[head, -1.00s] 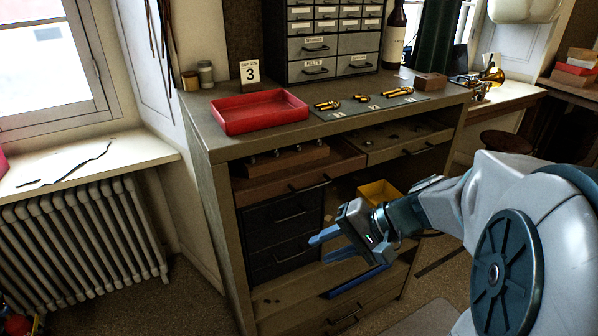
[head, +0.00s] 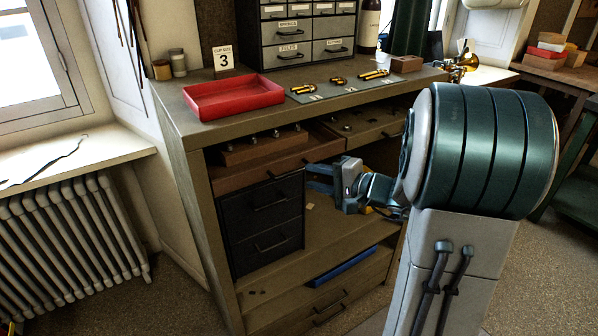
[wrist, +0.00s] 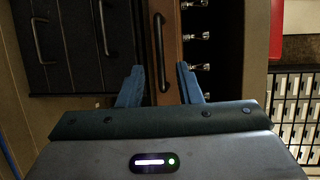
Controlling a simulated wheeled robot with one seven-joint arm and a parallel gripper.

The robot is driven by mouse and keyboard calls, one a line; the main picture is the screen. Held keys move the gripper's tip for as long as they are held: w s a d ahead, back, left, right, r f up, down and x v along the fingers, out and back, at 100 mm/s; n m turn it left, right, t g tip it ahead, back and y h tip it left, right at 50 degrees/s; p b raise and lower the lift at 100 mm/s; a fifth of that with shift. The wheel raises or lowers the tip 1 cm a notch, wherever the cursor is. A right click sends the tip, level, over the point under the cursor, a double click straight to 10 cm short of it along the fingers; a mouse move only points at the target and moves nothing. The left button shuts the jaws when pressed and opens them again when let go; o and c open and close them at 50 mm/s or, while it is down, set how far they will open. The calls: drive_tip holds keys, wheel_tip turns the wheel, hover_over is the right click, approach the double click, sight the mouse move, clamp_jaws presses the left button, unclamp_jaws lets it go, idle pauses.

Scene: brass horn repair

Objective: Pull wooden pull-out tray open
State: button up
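The wooden pull-out tray (head: 240,178) is reddish brown with a dark bar handle, at the upper left of the cabinet (head: 197,210). A wooden block with several metal pegs (head: 262,147) shows inside it, behind the front. My gripper (head: 314,178) is at the right part of the tray front, level with the handle. In the wrist view, my gripper (wrist: 159,75) is open, with its blue fingers on either side of the handle (wrist: 160,50). The fingers stand apart from the bar.
A second tray (head: 365,128) sits at the right. Dark drawers (head: 262,215) are below the wooden tray. A red bin (head: 232,98) and horn parts on a mat (head: 345,90) are on the cabinet top. A blue strip (head: 342,266) lies on the lower shelf.

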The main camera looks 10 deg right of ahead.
sight(296, 173)
drive_tip(key=x, duration=0.5)
drive_tip(key=shift+w+a, duration=0.1)
clamp_jaws()
